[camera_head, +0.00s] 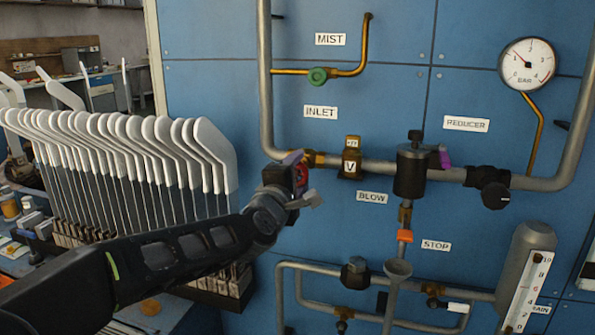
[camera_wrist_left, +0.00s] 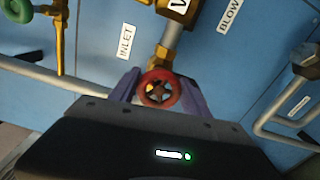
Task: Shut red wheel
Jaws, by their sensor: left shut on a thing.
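The red wheel (camera_wrist_left: 160,89) is a small round handwheel on the inlet pipe, below the INLET label (camera_head: 321,112). In the left wrist view it sits between the two purple fingers of my left gripper (camera_wrist_left: 158,92), which is shut on it. In the head view my left gripper (camera_head: 298,176) covers most of the wheel, and only a bit of red shows. The brass fitting (camera_head: 316,159) behind the wheel joins the pipe. Whether the wheel has turned cannot be told. My right gripper is not in view.
A green wheel (camera_head: 318,76) sits above on the MIST line. A brass valve block (camera_head: 351,158) and a dark cylinder (camera_head: 410,172) are to the right on the same pipe. A pressure gauge (camera_head: 527,64) is at top right. White sock boards (camera_head: 205,150) stand in a row at left.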

